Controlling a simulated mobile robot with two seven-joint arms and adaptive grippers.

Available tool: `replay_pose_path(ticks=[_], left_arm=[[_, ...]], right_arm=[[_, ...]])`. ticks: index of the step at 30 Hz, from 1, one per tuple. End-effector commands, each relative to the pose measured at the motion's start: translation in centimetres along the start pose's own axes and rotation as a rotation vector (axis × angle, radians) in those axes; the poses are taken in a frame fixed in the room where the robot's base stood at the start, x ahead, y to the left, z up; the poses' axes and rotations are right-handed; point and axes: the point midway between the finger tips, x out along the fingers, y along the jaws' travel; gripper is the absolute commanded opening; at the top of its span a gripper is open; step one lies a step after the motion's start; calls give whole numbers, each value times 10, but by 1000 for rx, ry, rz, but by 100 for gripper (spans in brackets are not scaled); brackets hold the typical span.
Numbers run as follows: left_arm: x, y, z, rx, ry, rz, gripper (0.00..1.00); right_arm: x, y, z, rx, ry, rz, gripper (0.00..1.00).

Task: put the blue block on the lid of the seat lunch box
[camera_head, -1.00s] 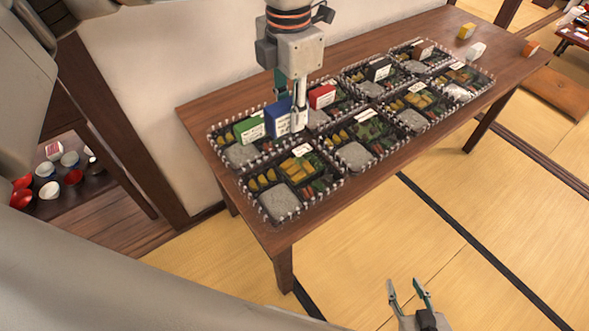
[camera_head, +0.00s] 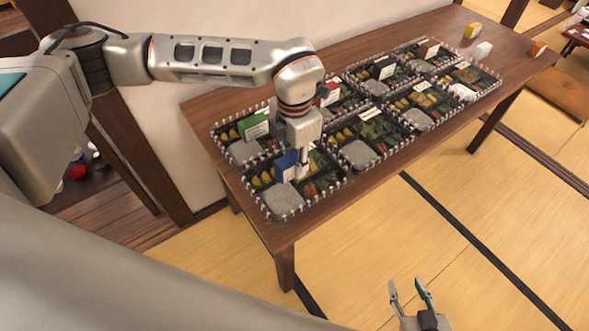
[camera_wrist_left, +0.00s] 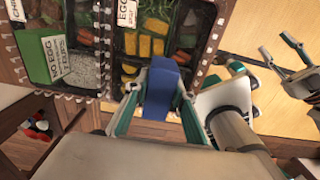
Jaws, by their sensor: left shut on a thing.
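My left gripper (camera_head: 295,170) is shut on the blue block (camera_head: 284,163), which the arm partly hides in the head view. The blue block (camera_wrist_left: 160,88) is plain between the green-grey fingers in the left wrist view. It is over the front-left lunch box (camera_head: 281,199), a dark box with a clear lid, yellow pieces and a grey patch. I cannot tell whether the block touches the lid. No label in view tells me which box is the seat one. My right gripper (camera_head: 410,292) is open and empty at the bottom of the head view, off the table.
A green block (camera_head: 253,127) stands on the back-left box. Red (camera_head: 330,94), black (camera_head: 382,68) and brown (camera_head: 429,49) blocks stand on other back-row boxes. Yellow, white and orange blocks lie at the table's far end. Several boxes fill the wooden table (camera_head: 365,175).

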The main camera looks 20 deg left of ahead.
Motion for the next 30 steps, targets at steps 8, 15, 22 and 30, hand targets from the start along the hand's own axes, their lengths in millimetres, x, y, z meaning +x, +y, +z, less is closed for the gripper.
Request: replay_pose_path(ticks=[8, 15, 22, 30], left_arm=[[35, 0, 0, 0, 2, -1, 3], [35, 0, 0, 0, 1, 0, 3], [37, 0, 0, 0, 2, 0, 41], [37, 0, 0, 0, 1, 0, 41]], right_arm=[[1, 0, 2, 0, -1, 0, 40], [1, 0, 2, 0, -1, 0, 40], [2, 0, 4, 0, -4, -1, 40], [2, 0, 4, 0, -5, -1, 40]])
